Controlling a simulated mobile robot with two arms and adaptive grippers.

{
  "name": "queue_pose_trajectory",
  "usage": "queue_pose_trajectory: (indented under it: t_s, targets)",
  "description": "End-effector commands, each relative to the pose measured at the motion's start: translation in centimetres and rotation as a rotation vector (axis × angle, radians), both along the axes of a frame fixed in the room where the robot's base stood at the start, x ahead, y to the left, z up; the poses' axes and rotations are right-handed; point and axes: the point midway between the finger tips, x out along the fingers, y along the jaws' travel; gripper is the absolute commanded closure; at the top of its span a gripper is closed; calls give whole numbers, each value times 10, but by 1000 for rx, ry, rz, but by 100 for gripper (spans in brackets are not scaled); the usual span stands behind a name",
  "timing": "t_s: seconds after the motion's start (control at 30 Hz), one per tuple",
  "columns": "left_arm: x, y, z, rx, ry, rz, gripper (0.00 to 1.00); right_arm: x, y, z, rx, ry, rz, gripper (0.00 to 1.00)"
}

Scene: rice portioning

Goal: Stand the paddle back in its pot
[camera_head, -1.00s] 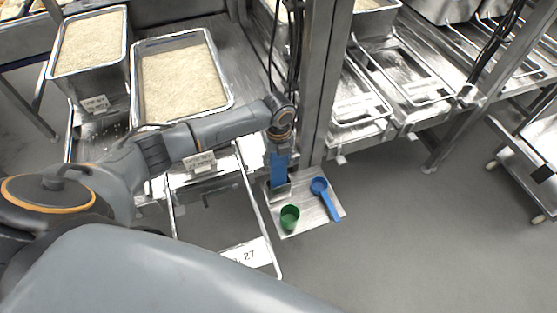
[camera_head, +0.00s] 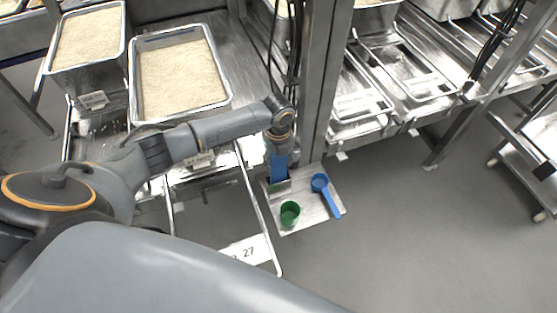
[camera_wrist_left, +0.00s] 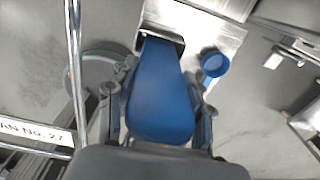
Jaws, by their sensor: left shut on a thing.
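The blue paddle (camera_head: 279,166) is upright in my left gripper (camera_head: 281,145), which is shut on it. In the left wrist view the paddle (camera_wrist_left: 160,95) fills the middle, between the fingers of the left gripper (camera_wrist_left: 157,92). The paddle's lower end meets the small grey metal pot (camera_head: 280,186); the pot's rim also shows in the left wrist view (camera_wrist_left: 172,36). The end seems to be at or inside the pot's mouth, but I cannot tell how deep. My right gripper is not in view.
The pot stands on a small metal shelf (camera_head: 315,208) with a green cup (camera_head: 289,214) and a blue scoop (camera_head: 320,183) beside it. A metal post (camera_head: 318,90) rises close behind. Rice pans (camera_head: 180,78) stand at the left. Open floor lies at the right.

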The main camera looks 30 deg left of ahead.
Motion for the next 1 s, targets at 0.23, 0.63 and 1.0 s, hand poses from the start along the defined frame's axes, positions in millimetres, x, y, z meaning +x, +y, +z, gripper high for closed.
queue_pose_trajectory:
  t_s: [0.23,0.63,1.0]
  targets:
    - [0,0,0,0,0,0,22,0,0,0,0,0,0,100]
    - [1,0,16,-1,-4,0,22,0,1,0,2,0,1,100]
    - [1,1,91,0,-4,-1,22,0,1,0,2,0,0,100]
